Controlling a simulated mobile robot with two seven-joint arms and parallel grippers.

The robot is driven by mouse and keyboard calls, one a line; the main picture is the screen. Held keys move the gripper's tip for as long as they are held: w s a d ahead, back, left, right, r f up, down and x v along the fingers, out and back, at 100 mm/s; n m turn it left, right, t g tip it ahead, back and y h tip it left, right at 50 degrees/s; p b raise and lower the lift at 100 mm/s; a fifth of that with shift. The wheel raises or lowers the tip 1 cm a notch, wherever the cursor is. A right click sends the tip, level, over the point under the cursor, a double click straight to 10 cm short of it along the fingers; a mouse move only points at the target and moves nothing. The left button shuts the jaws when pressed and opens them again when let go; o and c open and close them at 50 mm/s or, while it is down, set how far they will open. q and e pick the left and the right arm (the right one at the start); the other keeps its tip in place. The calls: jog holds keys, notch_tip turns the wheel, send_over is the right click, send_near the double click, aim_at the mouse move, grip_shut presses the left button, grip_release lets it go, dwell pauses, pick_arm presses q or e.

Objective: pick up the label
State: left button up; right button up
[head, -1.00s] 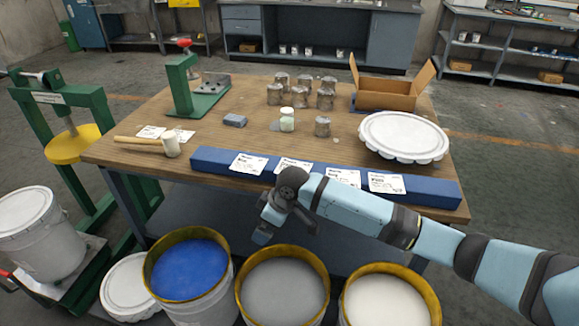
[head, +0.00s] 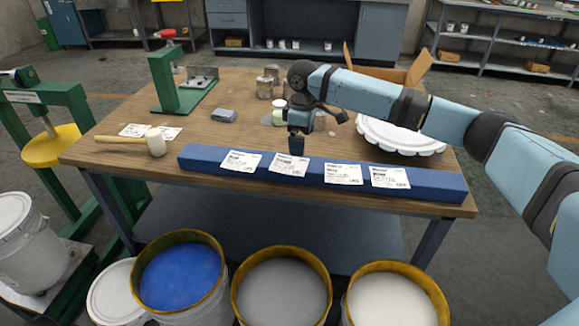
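Four white printed labels lie in a row on a long blue bar (head: 450,190) at the table's front edge: a far-left label (head: 241,161), a second label (head: 288,166), a third label (head: 343,173) and a far-right label (head: 390,177). Two more labels lie by the mallet; one label (head: 133,130) is at the left. My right gripper (head: 297,150) points down just above or behind the second label. Contact cannot be made out, and its finger gap is not clear. My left gripper is out of view.
On the wooden table (head: 215,141) are a mallet (head: 155,142), a green press (head: 172,85), a blue block (head: 223,115), metal cans, a white lid (head: 400,137) and a cardboard box. Open paint buckets (head: 180,275) stand in front.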

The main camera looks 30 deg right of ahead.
aim_at(302, 166)
jog(key=f, duration=0.3)
jog(key=f+b, duration=0.1)
jog(key=f, duration=0.3)
jog(key=shift+s+f, duration=0.2)
jog(key=shift+f, duration=0.1)
jog(key=shift+c, duration=0.3)
jog(key=c, duration=0.7)
